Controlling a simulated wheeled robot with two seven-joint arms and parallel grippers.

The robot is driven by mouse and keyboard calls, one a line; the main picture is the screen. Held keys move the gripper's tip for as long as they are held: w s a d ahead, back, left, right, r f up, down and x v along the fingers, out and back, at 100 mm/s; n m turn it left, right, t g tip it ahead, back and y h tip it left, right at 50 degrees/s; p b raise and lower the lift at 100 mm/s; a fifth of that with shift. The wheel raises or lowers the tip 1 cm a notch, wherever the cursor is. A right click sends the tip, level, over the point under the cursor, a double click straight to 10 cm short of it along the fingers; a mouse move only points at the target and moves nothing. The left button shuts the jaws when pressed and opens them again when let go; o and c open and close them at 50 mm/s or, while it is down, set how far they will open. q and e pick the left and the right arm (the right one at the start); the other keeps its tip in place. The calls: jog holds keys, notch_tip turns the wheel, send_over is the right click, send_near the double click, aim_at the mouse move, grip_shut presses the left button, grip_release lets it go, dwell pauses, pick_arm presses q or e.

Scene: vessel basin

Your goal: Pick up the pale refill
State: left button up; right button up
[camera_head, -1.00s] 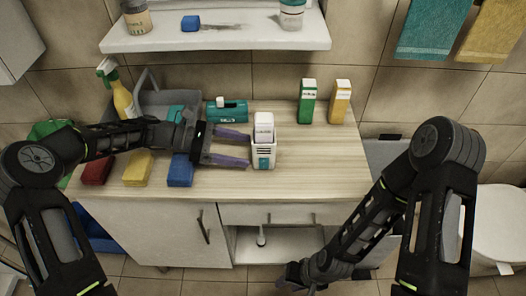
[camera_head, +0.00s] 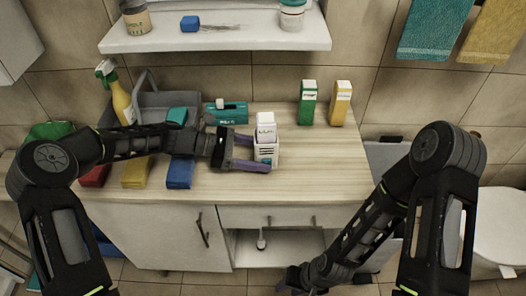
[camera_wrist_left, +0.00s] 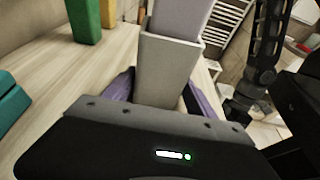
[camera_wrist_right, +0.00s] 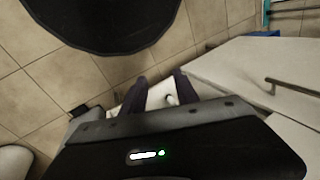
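The pale refill (camera_head: 266,132) is a whitish lilac block with a dark label, standing upright in the top of a white vessel (camera_head: 264,157) on the counter. In the left wrist view, the refill (camera_wrist_left: 188,18) rises out of the vessel (camera_wrist_left: 168,70). My left gripper (camera_head: 262,152) is at the vessel, below the refill, with its purple fingers on either side. They look open; whether either touches the vessel I cannot tell. The refill's lower part is hidden inside the vessel. My right gripper (camera_wrist_right: 160,90) is open and empty, low in front of the cabinet.
Green (camera_head: 308,103) and yellow (camera_head: 340,103) cartons stand right of the vessel. A teal box (camera_head: 228,112), grey caddy (camera_head: 152,103) and spray bottle (camera_head: 121,100) are behind left. Red, yellow and blue (camera_head: 180,173) blocks lie along the front left. The counter's right front is clear.

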jog(key=shift+o, duration=1.4)
jog(key=shift+w+a+r, duration=0.1)
jog(key=shift+w, duration=0.05)
jog(key=o, duration=0.4)
jog(key=w+a+r+n, duration=0.4)
jog(key=r, duration=0.1)
jog(key=shift+w+r+g, duration=0.3)
jog(key=shift+g, duration=0.1)
jog(key=w+a+r+n, duration=0.2)
jog(key=w+a+r, duration=0.1)
jog(key=r, duration=0.6)
jog(key=w+a+r+n+h, duration=0.1)
jog(key=w+a+r, duration=0.15)
jog(key=r, duration=0.65)
jog(key=w+a+r+n, duration=0.2)
jog(key=w+a+r, duration=0.1)
jog(key=r, duration=0.7)
jog(key=w+d+r+m+t+h, duration=0.2)
jog(key=w+d+r+m+t, duration=0.2)
jog(key=w+r, duration=0.8)
jog(key=shift+d+r+m+t+h, duration=0.4)
jog(key=shift+d+r+m, duration=0.45)
jog(key=shift+d+m, duration=0.35)
